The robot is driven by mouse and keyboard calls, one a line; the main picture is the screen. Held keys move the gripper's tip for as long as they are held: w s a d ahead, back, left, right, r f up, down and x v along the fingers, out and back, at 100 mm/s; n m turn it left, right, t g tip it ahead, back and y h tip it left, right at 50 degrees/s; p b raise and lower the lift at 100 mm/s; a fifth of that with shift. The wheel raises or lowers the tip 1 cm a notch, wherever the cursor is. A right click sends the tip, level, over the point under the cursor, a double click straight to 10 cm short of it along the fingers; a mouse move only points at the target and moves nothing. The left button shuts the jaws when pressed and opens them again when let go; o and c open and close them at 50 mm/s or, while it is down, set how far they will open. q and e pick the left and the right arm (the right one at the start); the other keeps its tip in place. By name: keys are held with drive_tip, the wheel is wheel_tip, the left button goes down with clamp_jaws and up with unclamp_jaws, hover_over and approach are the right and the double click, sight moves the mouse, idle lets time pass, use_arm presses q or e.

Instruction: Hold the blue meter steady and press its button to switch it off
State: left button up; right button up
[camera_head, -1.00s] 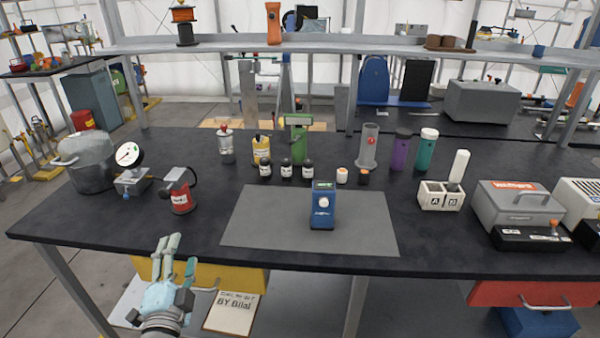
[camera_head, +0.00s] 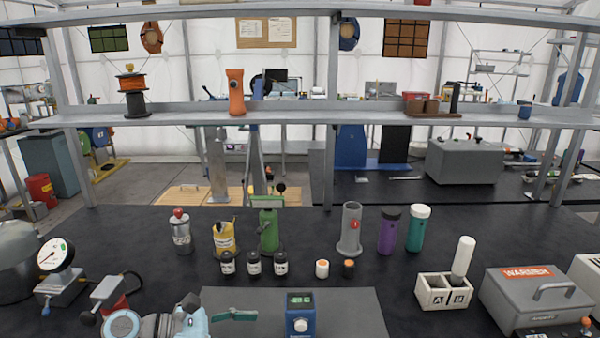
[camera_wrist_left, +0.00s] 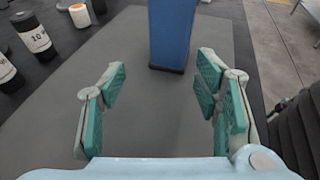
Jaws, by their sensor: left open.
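The blue meter (camera_head: 301,315) stands upright on the grey mat (camera_head: 350,303), low in the head view. Its small display (camera_head: 299,299) glows green, with a round white button (camera_head: 301,326) below it. The meter's foot is cut off by the picture's edge. My left gripper (camera_head: 222,313) is over the mat, left of the meter and apart from it. In the left wrist view the gripper (camera_wrist_left: 163,92) is open and empty. The meter's blue side (camera_wrist_left: 173,35) stands ahead, beyond the fingertips and slightly right of centre. My right gripper is not in view.
Several small dark bottles (camera_head: 253,262) stand behind the mat. An A/B block (camera_head: 443,290) and a grey warmer (camera_head: 537,297) stand right. The mat right of the meter is clear.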

sight(295, 335)
use_arm(q)
drive_tip(key=shift+d+f, duration=0.1)
drive_tip(key=shift+d, duration=0.2)
drive_tip(key=d, duration=0.2)
drive_tip(key=s+d+b, duration=0.1)
drive_tip(key=d, duration=0.1)
drive_tip(key=shift+s+f, duration=0.1)
drive_tip(key=d, duration=0.1)
drive_tip(key=w+d+f+b, duration=0.2)
drive_tip(key=shift+w+d+f, duration=0.1)
drive_tip(key=shift+w+d, duration=0.1)
drive_tip(key=shift+d, duration=0.2)
drive_tip(key=shift+w+d, duration=0.1)
drive_tip(key=shift+d, duration=0.25)
drive_tip(key=shift+s+r, duration=0.2)
drive_tip(key=shift+c, duration=1)
drive_tip(key=c, duration=1)
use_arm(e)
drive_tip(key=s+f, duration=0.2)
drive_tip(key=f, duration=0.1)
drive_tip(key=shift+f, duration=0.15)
